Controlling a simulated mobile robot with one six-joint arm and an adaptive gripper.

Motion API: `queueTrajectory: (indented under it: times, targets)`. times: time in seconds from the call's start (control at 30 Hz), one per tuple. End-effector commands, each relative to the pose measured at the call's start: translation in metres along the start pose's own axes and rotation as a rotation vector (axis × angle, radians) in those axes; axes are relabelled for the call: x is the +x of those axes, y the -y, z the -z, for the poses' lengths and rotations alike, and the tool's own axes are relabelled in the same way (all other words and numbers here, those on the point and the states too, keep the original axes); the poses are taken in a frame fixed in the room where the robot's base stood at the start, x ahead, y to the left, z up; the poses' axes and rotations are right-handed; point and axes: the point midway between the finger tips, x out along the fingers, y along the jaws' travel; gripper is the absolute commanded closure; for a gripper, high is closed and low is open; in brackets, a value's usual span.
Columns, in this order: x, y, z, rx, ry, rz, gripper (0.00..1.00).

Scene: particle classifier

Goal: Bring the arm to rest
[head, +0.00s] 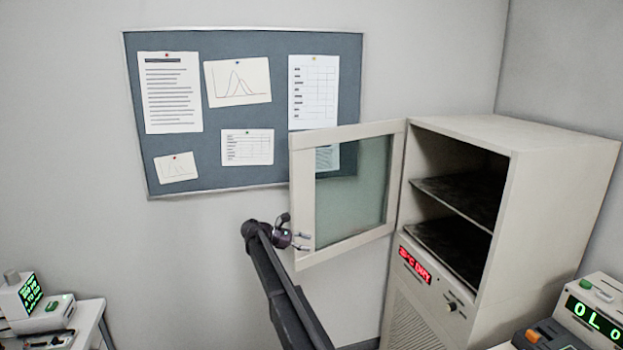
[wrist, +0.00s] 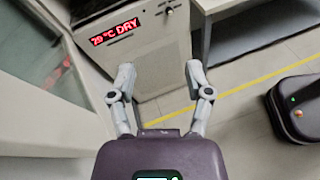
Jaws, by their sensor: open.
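My arm reaches up from the bottom of the head view, with my gripper (head: 305,241) near the lower part of the open glass door (head: 350,190) of the drying cabinet (head: 560,200). In the head view the fingertips overlap the door's frame; I cannot tell whether they touch it. In the wrist view my gripper (wrist: 160,75) has its two fingers spread apart with nothing between them. The cabinet's front panel with a red display (wrist: 116,32) shows beyond the fingers.
The cabinet door swings out to the left, and its shelves (head: 455,200) look empty. A bench with devices (head: 40,310) stands at the lower left, another device (head: 590,320) at the lower right. A pinboard (head: 240,110) hangs on the wall. A yellow floor line (wrist: 240,90) crosses the wrist view.

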Motion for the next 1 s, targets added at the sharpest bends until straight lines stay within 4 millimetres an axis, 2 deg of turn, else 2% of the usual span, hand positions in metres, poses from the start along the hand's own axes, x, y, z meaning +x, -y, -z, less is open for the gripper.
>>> queueTrajectory:
  times: [0.03,0.2,0.4,0.5,0.73,0.9,1.0]
  targets:
    - [0.024,0.023,-0.003,0.034,-0.04,0.017,0.35]
    - [0.092,0.086,0.001,0.195,-0.216,0.103,0.35]
    - [0.153,0.167,0.008,0.416,-0.418,0.253,0.35]
    - [0.175,0.209,0.011,0.533,-0.51,0.347,0.35]
    - [0.206,0.306,0.014,0.812,-0.693,0.609,0.35]
    - [0.212,0.37,0.012,1.008,-0.793,0.831,0.35]
    - [0.211,0.397,0.011,1.097,-0.831,0.945,0.35]
